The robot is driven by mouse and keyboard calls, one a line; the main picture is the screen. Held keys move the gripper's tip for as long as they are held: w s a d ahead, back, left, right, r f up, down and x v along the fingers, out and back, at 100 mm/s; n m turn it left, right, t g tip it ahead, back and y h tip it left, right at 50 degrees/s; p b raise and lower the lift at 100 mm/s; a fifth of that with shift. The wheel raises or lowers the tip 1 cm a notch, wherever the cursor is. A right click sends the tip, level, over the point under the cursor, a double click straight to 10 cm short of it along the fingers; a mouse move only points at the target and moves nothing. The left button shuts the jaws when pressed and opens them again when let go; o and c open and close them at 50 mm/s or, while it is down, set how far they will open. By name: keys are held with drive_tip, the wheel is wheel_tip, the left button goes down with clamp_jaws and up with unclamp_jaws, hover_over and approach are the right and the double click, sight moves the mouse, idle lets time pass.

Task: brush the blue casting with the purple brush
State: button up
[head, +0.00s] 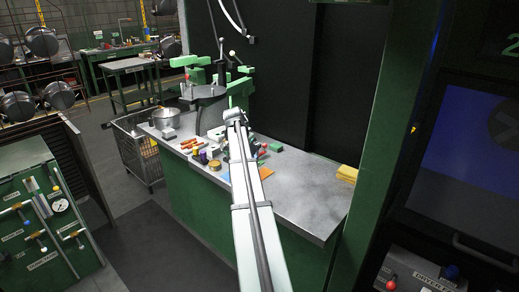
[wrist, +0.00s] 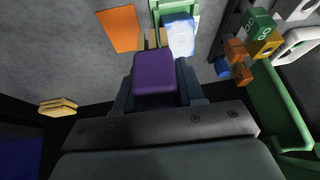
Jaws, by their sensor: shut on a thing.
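My gripper (wrist: 157,88) is shut on the purple brush (wrist: 153,72), with one finger on each side of its purple block. Tan bristles (wrist: 150,40) show beyond the block. A pale-blue block with a whitish, speckled face (wrist: 180,38), which looks like the blue casting, lies in a green frame (wrist: 163,8) just beyond and right of the bristles. I cannot tell whether the bristles touch it. In the head view my gripper (head: 234,117) is over the bench, small and seen from behind; the brush and casting cannot be made out there.
The grey bench (head: 305,195) has bare room at its right, before yellow cloths (head: 347,173). An orange sheet (wrist: 118,28) lies left of the casting. Small orange and blue blocks (wrist: 235,58) and a long green part (wrist: 275,105) are at right. A pot (head: 166,117) stands at the far left end.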

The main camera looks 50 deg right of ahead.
drive_tip(key=w+a, duration=0.3)
drive_tip(key=w, duration=0.1)
drive_tip(key=d+r+m+g, duration=0.1)
drive_tip(key=m, duration=0.2)
drive_tip(key=s+d+r+m+g+h, duration=0.1)
drive_tip(key=m, duration=0.2)
drive_tip(key=s+d+r+m+g+h, duration=0.1)
drive_tip(key=m, duration=0.1)
drive_tip(key=shift+s+d+r+m+g, duration=0.2)
drive_tip(key=shift+d+r+m+g, duration=0.1)
drive_tip(key=shift+m, duration=0.1)
drive_tip(key=shift+s+a+m+g, duration=0.15)
drive_tip(key=shift+m+g, duration=0.35)
drive_tip(key=shift+m, duration=0.2)
drive_tip(key=shift+f, duration=0.15)
drive_tip(key=shift+f, duration=0.1)
drive_tip(key=shift+d+f, duration=0.4)
drive_tip(key=shift+f, duration=0.45)
drive_tip(key=shift+d+f, duration=0.35)
drive_tip(key=shift+f, duration=0.55)
drive_tip(key=shift+d+f, duration=0.4)
drive_tip(key=shift+f, duration=0.45)
drive_tip(key=shift+d+f, duration=0.35)
drive_tip(key=shift+f, duration=0.55)
